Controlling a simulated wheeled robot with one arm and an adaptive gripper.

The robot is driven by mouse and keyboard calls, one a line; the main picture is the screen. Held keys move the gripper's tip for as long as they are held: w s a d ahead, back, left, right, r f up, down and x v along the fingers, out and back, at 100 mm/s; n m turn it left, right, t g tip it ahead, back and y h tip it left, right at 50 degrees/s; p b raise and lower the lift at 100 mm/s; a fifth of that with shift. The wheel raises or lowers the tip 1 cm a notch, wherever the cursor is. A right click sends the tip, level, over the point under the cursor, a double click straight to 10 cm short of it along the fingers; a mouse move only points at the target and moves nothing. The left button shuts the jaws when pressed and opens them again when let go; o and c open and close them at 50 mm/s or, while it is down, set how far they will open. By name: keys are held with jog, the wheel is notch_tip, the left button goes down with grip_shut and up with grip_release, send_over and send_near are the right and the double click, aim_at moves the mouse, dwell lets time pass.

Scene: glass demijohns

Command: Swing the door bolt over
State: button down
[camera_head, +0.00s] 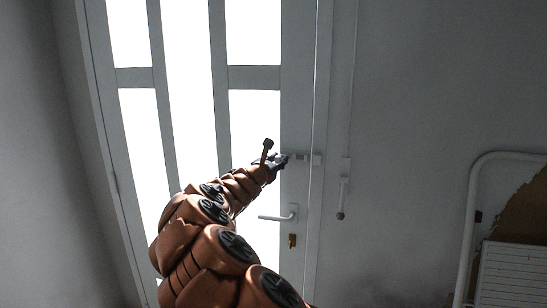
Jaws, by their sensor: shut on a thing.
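The door (298,110) is a pale grey frame with bright glass panes, and it fills the left and middle of the head view. A small light bolt (303,158) sits on the door's right edge, above the handle. My gripper (284,160) reaches up to the bolt's left end and is shut on it. The gripper's fingers are small and dark here, and they hide the part of the bolt they hold.
A white lever handle (278,216) and a brass lock (292,240) sit below the bolt. A thin vertical rod (343,190) hangs on the wall to the right. A white metal frame (470,220) and a ribbed white panel (512,272) stand at the lower right.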

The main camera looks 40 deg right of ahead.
jog(key=shift+w+a, duration=0.1)
jog(key=shift+w, duration=0.05)
jog(key=c, duration=0.9)
grip_release()
jog(key=shift+a, duration=0.1)
jog(key=shift+v, duration=5.9)
